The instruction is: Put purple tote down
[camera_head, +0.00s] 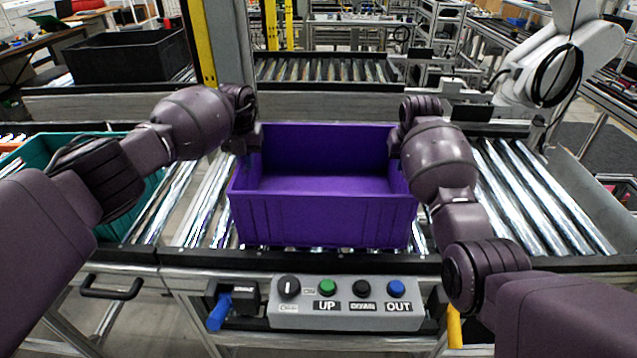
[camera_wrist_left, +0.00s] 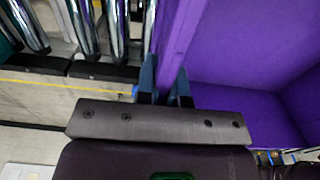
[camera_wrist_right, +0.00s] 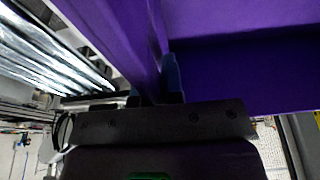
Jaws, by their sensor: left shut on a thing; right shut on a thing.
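The purple tote (camera_head: 322,219) is an open, empty box in the middle of the head view, upright at the roller conveyor (camera_head: 205,200). Whether its base touches the rollers is hard to tell. My left gripper (camera_wrist_left: 166,92) is shut on the tote's left wall, which shows between its fingers in the left wrist view. My right gripper (camera_wrist_right: 158,90) is shut on the tote's right wall in the right wrist view. In the head view both gripper tips are mostly hidden by my wrists. The tote's walls also show in the left wrist view (camera_wrist_left: 235,50) and right wrist view (camera_wrist_right: 115,40).
A control box (camera_head: 345,303) with a knob and several buttons is on the conveyor's front edge. A teal tote (camera_head: 118,228) is at the left. A black tote (camera_head: 125,55) stands behind, left of a yellow post (camera_head: 203,45). Bare rollers (camera_head: 535,195) lie to the right.

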